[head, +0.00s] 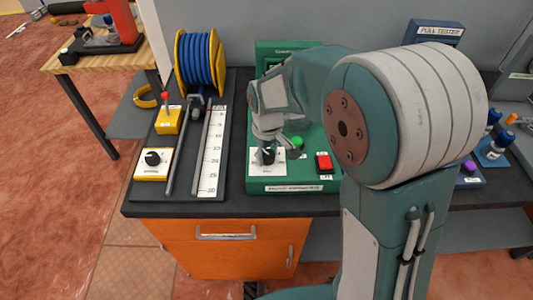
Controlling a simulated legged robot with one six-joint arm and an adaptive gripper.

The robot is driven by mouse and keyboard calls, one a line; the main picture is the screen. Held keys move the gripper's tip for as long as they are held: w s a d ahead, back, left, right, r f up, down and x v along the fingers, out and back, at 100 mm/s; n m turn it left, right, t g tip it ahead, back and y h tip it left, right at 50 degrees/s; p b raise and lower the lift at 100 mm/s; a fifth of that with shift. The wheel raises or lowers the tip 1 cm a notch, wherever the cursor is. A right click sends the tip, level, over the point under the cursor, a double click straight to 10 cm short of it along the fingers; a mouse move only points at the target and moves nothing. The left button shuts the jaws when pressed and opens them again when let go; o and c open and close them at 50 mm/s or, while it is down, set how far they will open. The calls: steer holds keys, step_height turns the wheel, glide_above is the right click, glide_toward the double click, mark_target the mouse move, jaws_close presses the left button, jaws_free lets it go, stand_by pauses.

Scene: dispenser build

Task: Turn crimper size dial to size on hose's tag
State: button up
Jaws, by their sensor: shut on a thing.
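The green crimper (318,185) stands on the dark bench, with its upper part partly behind my arm. Its size dial (268,157) is a black knob on a white plate (257,169) at the front left. My gripper (267,146) points down from above and is shut on the dial. The dial's marks are too small to read, and my gripper hides part of the plate. Blue hose (200,62) is wound on a yellow reel at the back left. I cannot make out a tag on the hose.
A green button (297,142) and a red button (323,162) sit right of the dial. A long ruler (212,150), a yellow box with a black knob (153,162) and a yellow lever box (168,120) lie left. A pull tester (434,32) stands behind my arm.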

mark_target(266, 153)
steer(key=m, duration=0.4)
steer(key=shift+m, duration=1.9)
steer(key=o, duration=1.1)
steer(key=shift+f, duration=0.1)
steer(key=shift+o, duration=0.2)
step_height(266, 153, up, 12)
